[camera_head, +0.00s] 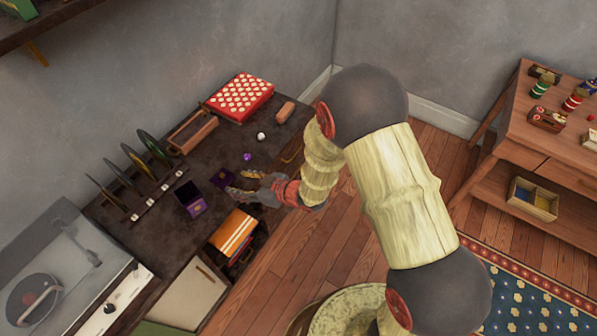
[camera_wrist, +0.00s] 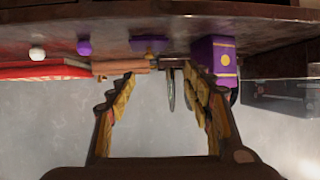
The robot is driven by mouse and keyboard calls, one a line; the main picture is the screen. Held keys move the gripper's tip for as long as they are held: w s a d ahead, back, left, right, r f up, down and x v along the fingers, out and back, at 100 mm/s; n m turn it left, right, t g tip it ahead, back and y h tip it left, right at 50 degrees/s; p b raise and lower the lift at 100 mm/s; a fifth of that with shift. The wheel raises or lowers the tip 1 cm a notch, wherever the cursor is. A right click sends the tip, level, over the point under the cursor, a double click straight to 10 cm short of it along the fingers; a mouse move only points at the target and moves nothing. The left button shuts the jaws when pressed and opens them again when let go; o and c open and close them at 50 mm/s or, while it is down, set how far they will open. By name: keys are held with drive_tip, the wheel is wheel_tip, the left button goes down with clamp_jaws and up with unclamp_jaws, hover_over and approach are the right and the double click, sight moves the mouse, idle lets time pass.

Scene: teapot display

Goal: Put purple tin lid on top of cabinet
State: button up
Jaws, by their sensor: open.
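The purple tin lid (camera_head: 222,178) lies on the dark cabinet top (camera_head: 218,145), just beyond my gripper's fingertips. It also shows as a thin purple piece in the wrist view (camera_wrist: 149,44). The purple tin (camera_head: 190,203) stands open to its left, and its gold-marked side shows in the wrist view (camera_wrist: 223,60). My gripper (camera_head: 240,183) is at the cabinet's front edge, with its fingers pointing toward the lid. The fingers also show in the wrist view (camera_wrist: 163,80), spread apart with nothing between them. The picture there is upside down.
A purple ball (camera_head: 247,157), a white ball (camera_head: 261,137) and a red dotted box (camera_head: 241,97) are on the cabinet. An orange striped item (camera_head: 234,232) is near the front. A wooden table (camera_head: 500,110) stands right.

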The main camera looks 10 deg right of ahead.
drive_tip(key=w+d+r+m+t+h, duration=0.1)
drive_tip(key=w+d+r+m+h, duration=0.15)
drive_tip(key=d+r, duration=0.45)
drive_tip(key=w+d+r+m+t+h, duration=0.1)
drive_tip(key=w+d+r+h, duration=0.25)
drive_tip(key=d+r, duration=0.3)
drive_tip(key=s+d+r+m+h, duration=0.35)
drive_tip(key=s+d+r, duration=0.25)
drive_tip(key=d+r, duration=0.4)
drive_tip(key=s+d+r+m+g, duration=0.1)
drive_tip(key=s+d+r, duration=0.1)
drive_tip(key=s, duration=0.6)
drive_tip(key=s+d+r+m+g, duration=0.1)
drive_tip(key=s+d+r, duration=0.1)
drive_tip(key=s, duration=0.5)
drive_tip(key=s+d+r+m+g, duration=0.1)
drive_tip(key=s+r, duration=0.1)
drive_tip(key=s, duration=0.6)
drive_tip(key=shift+s+d+m+g+h, duration=0.3)
drive_tip(key=shift+d+m+g+h, duration=0.1)
drive_tip(key=shift+h, duration=0.05)
